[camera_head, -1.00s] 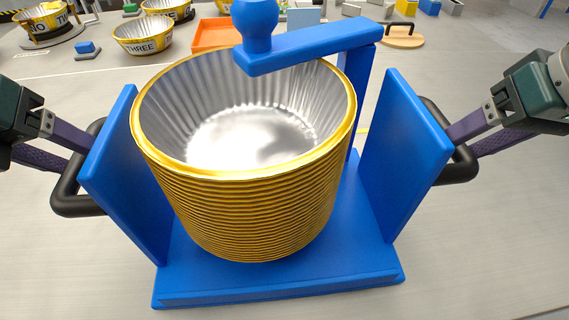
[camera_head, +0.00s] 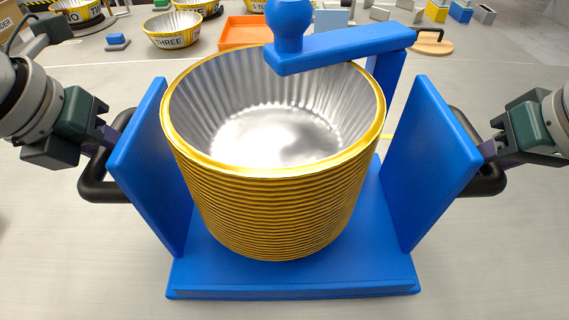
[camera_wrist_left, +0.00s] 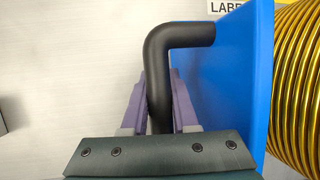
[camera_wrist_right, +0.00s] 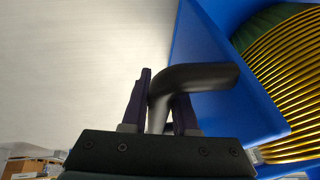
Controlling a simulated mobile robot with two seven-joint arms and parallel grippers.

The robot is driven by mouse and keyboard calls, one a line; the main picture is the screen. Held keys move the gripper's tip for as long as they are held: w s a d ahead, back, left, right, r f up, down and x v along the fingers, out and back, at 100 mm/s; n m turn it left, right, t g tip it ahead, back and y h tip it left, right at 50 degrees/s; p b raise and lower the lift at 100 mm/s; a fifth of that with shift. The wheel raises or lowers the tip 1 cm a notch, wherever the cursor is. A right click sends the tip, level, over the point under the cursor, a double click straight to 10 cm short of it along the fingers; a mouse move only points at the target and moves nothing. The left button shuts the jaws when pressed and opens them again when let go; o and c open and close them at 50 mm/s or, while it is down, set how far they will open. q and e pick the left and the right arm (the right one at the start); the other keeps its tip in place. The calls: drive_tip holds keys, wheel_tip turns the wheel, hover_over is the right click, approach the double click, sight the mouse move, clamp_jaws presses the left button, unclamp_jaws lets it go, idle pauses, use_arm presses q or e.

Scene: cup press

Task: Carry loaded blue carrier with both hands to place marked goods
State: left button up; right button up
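The blue carrier (camera_head: 300,278) fills the middle of the head view, with a side wall at each end and a black handle on each wall. A stack of gold cups with silver insides (camera_head: 275,205) stands upright in it, under a blue arm with a knob (camera_head: 340,45). My left gripper (camera_head: 108,135) has its fingers on either side of the left black handle (camera_wrist_left: 160,75), closed on it in the left wrist view. My right gripper (camera_head: 488,150) has its fingers around the right black handle (camera_wrist_right: 200,77). Its grip looks closed in the right wrist view.
Behind the carrier are a cup marked THREE (camera_head: 172,32), an orange tray (camera_head: 240,35), a small blue block on a grey base (camera_head: 117,41) and a round wooden board (camera_head: 430,44). Light table surface lies free on both sides of the carrier.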

use_arm(q)
clamp_jaws()
use_arm(e)
clamp_jaws()
idle(0.5)
use_arm(q)
drive_tip(key=shift+r, duration=0.3)
use_arm(e)
drive_tip(key=shift+r, duration=0.25)
